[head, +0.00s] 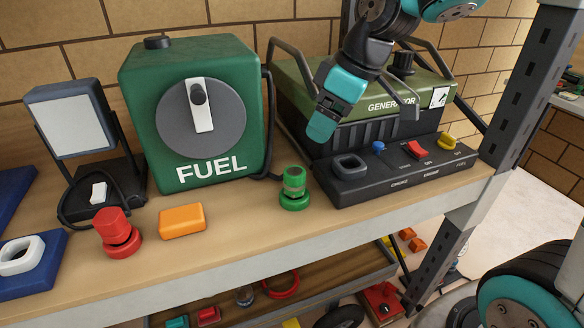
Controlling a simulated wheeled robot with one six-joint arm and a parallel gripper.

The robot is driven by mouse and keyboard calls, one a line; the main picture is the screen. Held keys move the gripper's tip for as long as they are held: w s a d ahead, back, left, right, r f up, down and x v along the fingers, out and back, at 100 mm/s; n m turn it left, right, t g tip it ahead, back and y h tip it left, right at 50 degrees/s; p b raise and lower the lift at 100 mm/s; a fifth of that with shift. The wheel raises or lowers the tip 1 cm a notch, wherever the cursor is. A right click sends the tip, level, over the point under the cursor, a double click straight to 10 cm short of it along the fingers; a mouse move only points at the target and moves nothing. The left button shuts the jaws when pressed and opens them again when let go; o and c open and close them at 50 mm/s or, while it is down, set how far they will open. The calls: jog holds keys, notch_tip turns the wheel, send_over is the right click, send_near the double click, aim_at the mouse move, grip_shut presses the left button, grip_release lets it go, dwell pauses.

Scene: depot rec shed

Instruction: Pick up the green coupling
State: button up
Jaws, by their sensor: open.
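The green coupling (294,188) stands upright on the wooden shelf, between the fuel tank and the generator. It has a wide round base and a narrower top with a darker band. My gripper (365,118) hangs from the upper right, in front of the generator. Its jaws are apart, with a broad teal piece at left and a thin grey finger at right. It is empty, above and to the right of the coupling, and not touching it.
The green fuel tank (195,115) stands left of the coupling, the generator (370,103) and its switch panel (385,185) right. An orange block (182,221) and a red coupling (117,232) lie further left. Bare shelf (240,232) shows in front. A dark post (520,90) stands right.

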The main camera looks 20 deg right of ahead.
jog(key=w+d, duration=0.1)
jog(key=w, duration=0.1)
jog(key=p, duration=0.1)
send_near(295, 172)
jog(key=x, duration=0.4)
jog(key=shift+f, duration=0.45)
jog(key=shift+p+x, duration=1.1)
jog(key=shift+x, duration=1.8)
jog(key=shift+w+a+r, duration=0.1)
jog(key=shift+c, duration=0.4)
jog(key=c, duration=0.9)
